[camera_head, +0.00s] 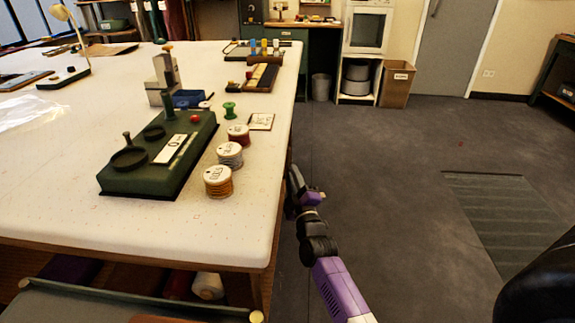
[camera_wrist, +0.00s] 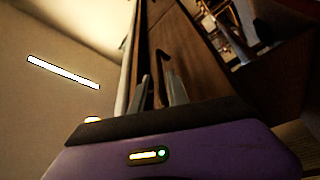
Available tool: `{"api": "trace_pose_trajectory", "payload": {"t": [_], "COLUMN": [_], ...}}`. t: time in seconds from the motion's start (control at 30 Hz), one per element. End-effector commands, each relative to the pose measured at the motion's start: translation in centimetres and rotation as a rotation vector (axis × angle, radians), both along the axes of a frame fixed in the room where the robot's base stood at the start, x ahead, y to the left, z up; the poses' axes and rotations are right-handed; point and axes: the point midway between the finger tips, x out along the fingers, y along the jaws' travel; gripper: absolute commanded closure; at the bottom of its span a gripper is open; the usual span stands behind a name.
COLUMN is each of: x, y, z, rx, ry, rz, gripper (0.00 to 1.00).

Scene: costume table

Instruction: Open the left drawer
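The white-topped table (camera_head: 240,215) has its right side facing the floor where my arm is. My gripper (camera_head: 292,180) is beside that side, just below the tabletop edge, and its tips are hard to make out in the head view. In the wrist view, my two grey fingers (camera_wrist: 161,92) stand apart, pointing at brown wooden panels (camera_wrist: 190,55) under the table. A thin, dark, curved wooden piece shows between and beyond the fingers. I cannot tell whether it is a drawer handle or whether the fingers touch it. No drawer is clearly seen open, and the left drawer cannot be singled out.
Thread spools (camera_head: 218,181) and a dark green device (camera_head: 160,155) stand on the tabletop near its right edge. Open shelving with items (camera_wrist: 235,35) shows at the right in the wrist view.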

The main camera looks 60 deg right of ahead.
Motion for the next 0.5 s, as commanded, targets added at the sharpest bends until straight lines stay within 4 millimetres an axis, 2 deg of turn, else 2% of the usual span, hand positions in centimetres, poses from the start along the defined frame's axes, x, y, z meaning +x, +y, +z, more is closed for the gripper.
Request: {"api": "trace_pose_trajectory", "payload": {"t": [0.23,0.5], "x": [2.5,3.6], "y": [-2.8,-3.9], "z": [0.7,1.1], "rx": [-0.002,0.001], "ry": [-0.003,0.001], "rz": [0.000,0.001], "gripper": [0.80,0.80]}}
